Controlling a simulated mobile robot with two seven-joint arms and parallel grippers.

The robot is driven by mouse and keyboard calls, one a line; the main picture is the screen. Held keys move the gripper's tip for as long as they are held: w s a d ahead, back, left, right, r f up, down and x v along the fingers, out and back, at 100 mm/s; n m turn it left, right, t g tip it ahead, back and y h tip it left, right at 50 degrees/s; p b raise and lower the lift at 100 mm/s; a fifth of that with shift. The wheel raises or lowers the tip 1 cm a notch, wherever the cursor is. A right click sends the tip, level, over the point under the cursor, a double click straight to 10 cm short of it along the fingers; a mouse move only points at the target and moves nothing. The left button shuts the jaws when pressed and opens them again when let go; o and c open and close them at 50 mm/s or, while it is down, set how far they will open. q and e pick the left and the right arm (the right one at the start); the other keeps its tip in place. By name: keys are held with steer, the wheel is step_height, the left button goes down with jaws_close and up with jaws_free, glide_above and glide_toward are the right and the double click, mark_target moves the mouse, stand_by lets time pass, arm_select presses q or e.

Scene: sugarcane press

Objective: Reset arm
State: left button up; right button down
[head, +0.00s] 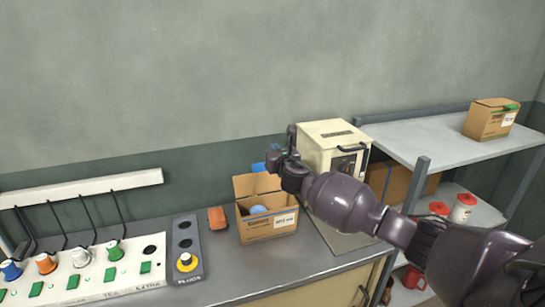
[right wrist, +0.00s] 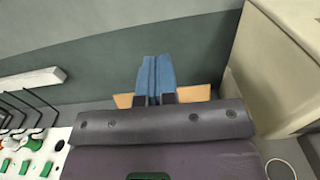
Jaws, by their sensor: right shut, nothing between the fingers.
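My right arm reaches in from the lower right of the head view. My right gripper (head: 259,167) is raised over the counter, above the open cardboard box (head: 268,231). In the right wrist view its blue fingers (right wrist: 155,78) are together with nothing between them. The box's flaps are up and a round blue thing shows inside it. Part of the box (right wrist: 195,94) shows behind the gripper in the right wrist view. My left gripper is in neither view.
A beige machine (head: 332,140) stands right of the gripper. A white panel (head: 85,270) with plugs and green switches lies at the left, beside a grey plug strip (head: 184,240). An orange block (head: 217,218) lies near the box. A shelf (head: 430,140) holds another box (head: 489,120).

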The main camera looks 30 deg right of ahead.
steer(key=shift+s+a+r, duration=0.15)
steer(key=shift+s+r, duration=0.25)
steer(key=shift+r, duration=0.35)
steer(key=shift+s+a+r, duration=0.1)
steer(key=shift+s+r, duration=0.25)
steer(key=shift+r, duration=0.35)
